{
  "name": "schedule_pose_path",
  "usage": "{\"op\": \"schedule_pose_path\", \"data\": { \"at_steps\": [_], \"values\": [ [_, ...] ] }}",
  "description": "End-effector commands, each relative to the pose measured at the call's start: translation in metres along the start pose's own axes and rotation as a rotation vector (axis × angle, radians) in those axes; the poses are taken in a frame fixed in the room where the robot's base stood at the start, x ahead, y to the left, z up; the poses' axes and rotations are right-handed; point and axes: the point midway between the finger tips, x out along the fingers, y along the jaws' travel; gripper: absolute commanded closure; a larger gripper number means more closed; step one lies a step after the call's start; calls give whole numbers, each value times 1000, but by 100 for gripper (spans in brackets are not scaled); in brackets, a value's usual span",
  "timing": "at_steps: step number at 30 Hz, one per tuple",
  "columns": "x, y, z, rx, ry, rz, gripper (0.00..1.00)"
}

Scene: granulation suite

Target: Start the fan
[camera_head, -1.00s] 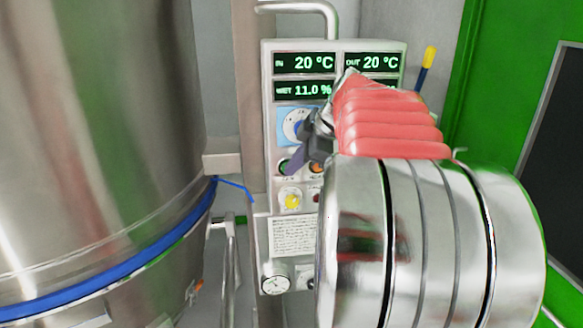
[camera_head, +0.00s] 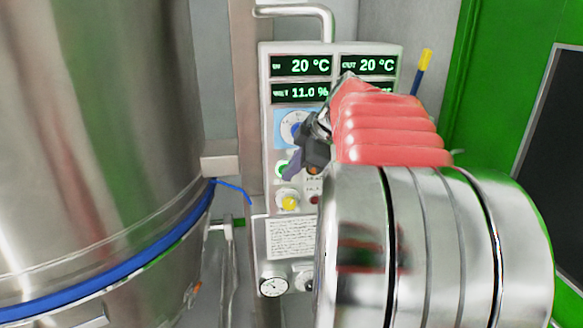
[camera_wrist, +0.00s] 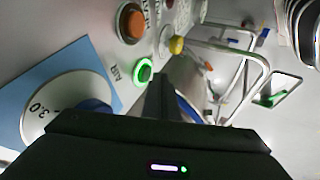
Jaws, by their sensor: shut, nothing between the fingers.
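The control panel (camera_head: 322,184) stands upright in front of me. Its green button (camera_head: 282,169) shows at the left, and in the wrist view the green button (camera_wrist: 144,72) has a brightly lit ring, beside lettering that reads "AIR". My gripper (camera_head: 291,171) is shut and empty, just right of the green button in the head view. In the wrist view the tip of my gripper (camera_wrist: 162,82) is close beside the button; whether it touches is not clear. An orange button (camera_wrist: 130,22) sits beside the green one.
A dial on a blue plate (camera_head: 294,126) is above the buttons, a yellow knob (camera_head: 289,201) below. Displays (camera_head: 301,66) read 20 °C and 11.0 %. A large steel vessel (camera_head: 95,130) fills the left. A blue-and-yellow handle (camera_head: 421,72) is at the right.

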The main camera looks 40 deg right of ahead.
Motion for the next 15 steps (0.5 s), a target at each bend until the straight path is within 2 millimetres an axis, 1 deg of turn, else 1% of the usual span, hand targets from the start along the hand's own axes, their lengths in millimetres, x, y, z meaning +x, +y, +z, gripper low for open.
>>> {"op": "schedule_pose_path", "data": {
  "at_steps": [4, 7, 15],
  "values": [
    [-9, -15, -3, -1, 0, -1, 100],
    [-27, -12, -1, -1, -2, 3, 100],
    [-72, -13, -2, -2, -3, 2, 100]
  ]
}}
